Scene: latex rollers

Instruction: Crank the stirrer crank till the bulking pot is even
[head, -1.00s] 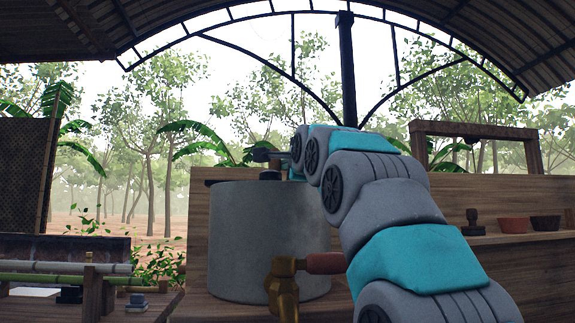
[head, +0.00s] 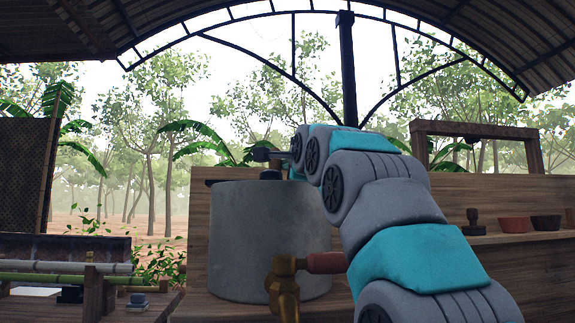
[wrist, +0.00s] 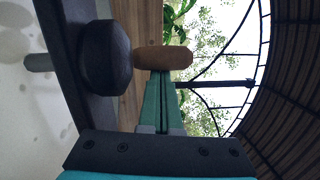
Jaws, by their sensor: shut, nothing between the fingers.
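The bulking pot (head: 265,245) is a large grey cylinder on a wooden bench in the head view. A dark hub (head: 270,174) shows on its top, partly behind my arm. In the wrist view, a brown wooden handle (wrist: 163,57), seemingly the stirrer crank's, lies across the tips of my green fingers. My gripper (wrist: 162,76) is shut with nothing between its fingers; the handle is at the tips, not gripped, and whether they touch it is unclear. A dark round knob (wrist: 105,57) is left of the handle.
A brass tap (head: 283,287) with a red-brown handle (head: 325,263) is in front of the pot. A stamp-like object (head: 472,222) and bowls (head: 514,224) stand on the right shelf.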

